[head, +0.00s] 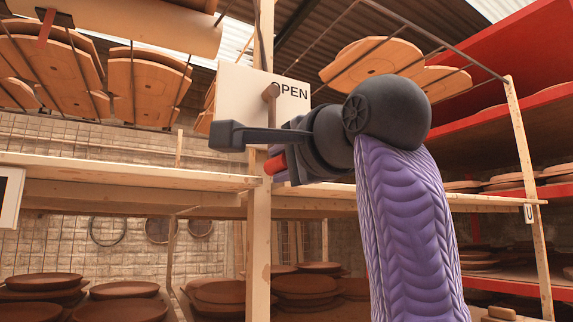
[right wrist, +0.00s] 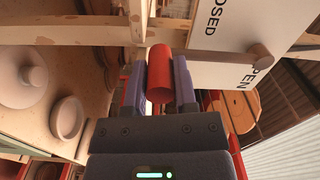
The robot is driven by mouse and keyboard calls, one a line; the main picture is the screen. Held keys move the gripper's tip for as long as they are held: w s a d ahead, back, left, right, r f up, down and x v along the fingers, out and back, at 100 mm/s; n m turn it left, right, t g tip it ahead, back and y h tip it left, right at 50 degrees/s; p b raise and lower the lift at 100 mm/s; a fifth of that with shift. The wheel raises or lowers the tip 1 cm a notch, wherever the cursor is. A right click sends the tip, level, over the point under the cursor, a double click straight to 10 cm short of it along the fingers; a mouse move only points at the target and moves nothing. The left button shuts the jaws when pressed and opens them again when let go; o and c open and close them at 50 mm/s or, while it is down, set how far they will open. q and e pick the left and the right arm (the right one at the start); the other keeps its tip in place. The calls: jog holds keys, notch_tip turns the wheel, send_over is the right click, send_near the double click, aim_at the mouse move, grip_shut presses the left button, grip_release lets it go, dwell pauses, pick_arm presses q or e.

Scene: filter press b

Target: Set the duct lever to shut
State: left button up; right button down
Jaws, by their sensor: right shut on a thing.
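A white panel (head: 238,88) with the word OPEN at its right is fixed to a wooden post in the head view. In the right wrist view the panel (right wrist: 225,35) shows parts of the words CLOSED and OPEN. A brown round peg (head: 270,92) stands out from it by OPEN. The lever's red grip (head: 276,164) shows just below the panel. My right gripper (head: 250,145) is shut on it, and the red grip (right wrist: 160,78) lies between both fingers in the wrist view. My left gripper is out of view.
The wooden post (head: 259,235) and a shelf board (head: 130,175) are close by the gripper. Racks of clay plates (head: 120,310) stand below and red shelves (head: 520,135) at the right. Wooden forms hang above.

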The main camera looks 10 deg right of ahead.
dwell(0.4)
jog(key=shift+c, duration=2)
grip_release()
jog(key=b+v, duration=0.4)
jog(key=v, duration=0.6)
jog(key=shift+b, duration=0.35)
